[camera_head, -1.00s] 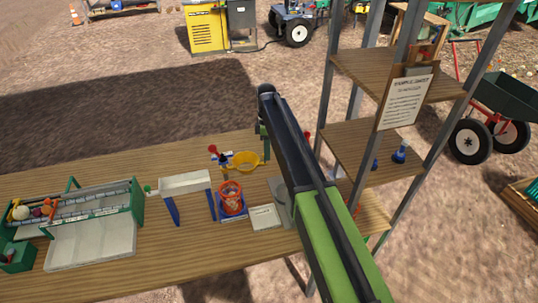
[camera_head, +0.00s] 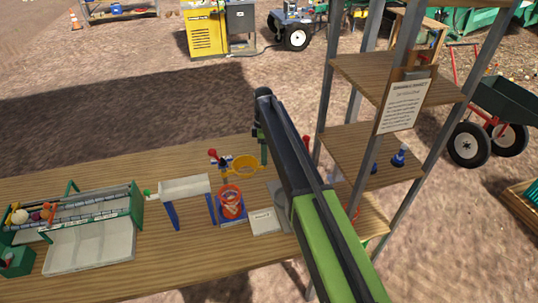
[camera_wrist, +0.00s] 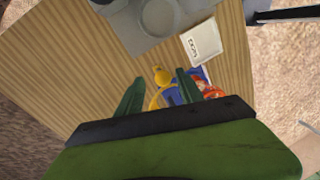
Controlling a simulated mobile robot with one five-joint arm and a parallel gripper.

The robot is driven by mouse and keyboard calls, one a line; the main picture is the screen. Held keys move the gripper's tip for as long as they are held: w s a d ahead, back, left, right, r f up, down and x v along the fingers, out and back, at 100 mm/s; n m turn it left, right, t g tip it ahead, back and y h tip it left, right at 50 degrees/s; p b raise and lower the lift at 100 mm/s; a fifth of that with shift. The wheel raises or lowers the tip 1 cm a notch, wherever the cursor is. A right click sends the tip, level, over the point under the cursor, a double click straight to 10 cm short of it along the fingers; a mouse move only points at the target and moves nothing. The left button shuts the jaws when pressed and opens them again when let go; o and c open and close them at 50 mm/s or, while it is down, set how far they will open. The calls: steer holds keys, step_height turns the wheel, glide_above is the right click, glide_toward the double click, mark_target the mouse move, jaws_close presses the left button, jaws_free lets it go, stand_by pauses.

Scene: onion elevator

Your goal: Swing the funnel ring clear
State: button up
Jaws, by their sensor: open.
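The yellow funnel ring (camera_head: 244,166) stands over the wooden table, behind the red-orange basket (camera_head: 231,203) and beside a red-knobbed post (camera_head: 212,153). A short yellow tab juts from the ring toward my gripper (camera_head: 262,148), seen from the side under the dark end of my arm. In the wrist view my gripper (camera_wrist: 160,78) is open, its two green fingers apart. The yellow tab (camera_wrist: 160,76) shows between the fingertips, with part of the ring lower down. Whether a finger touches the tab I cannot tell. My gripper's body hides much of the ring there.
A white chute (camera_head: 185,188) on blue legs and a green-framed sorting tray (camera_head: 90,247) stand left on the table. A white label card (camera_head: 264,221) lies right of the basket. A metal-post shelf (camera_head: 370,155) rises close to the right of my arm.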

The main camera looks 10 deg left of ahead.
steer(key=w+r+p, duration=0.3)
steer(key=r+p, duration=1.4)
steer(key=shift+a, duration=0.2)
steer(key=shift+w, duration=0.1)
